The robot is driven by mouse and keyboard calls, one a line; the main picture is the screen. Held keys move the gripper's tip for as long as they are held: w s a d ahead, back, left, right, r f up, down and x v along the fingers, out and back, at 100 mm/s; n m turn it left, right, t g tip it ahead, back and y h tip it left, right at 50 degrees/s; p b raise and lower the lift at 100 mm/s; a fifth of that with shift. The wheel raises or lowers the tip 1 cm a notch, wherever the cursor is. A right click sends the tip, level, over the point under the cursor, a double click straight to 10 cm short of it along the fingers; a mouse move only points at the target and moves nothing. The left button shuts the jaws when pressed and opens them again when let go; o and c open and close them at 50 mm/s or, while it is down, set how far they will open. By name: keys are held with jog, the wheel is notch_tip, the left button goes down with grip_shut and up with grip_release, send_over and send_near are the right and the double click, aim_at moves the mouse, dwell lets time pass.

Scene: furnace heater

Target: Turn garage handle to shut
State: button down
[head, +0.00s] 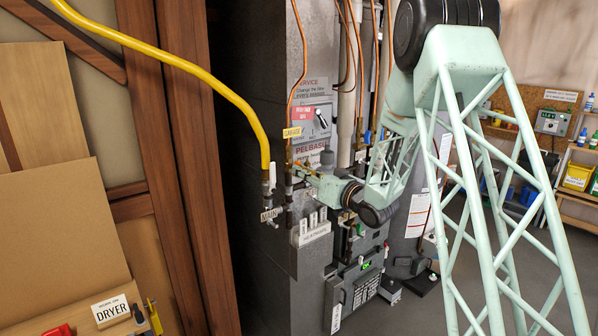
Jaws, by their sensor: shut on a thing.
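The yellow GARAGE label (292,132) hangs on a thin copper pipe at the front of the grey furnace cabinet. My gripper (295,171) is at the pipe fittings just below this label, reaching in from the right. Its jaws are shut on the garage handle, which is small and mostly hidden by the fingers. The handle's exact angle cannot be told from this view.
A yellow hose (200,75) runs down to a valve beside the MAIN label (269,215), left of and below my gripper. Small white tags (313,220) sit below it. Vertical pipes (345,100) stand behind. A wooden wall (180,150) is at left.

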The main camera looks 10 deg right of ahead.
jog(key=shift+m+p, duration=0.35)
jog(key=shift+m, duration=0.75)
jog(key=shift+m, duration=0.3)
jog(key=shift+m+p, duration=1)
jog(key=shift+m, duration=1.4)
jog(key=shift+m+p, duration=1.1)
jog(key=shift+m, duration=0.8)
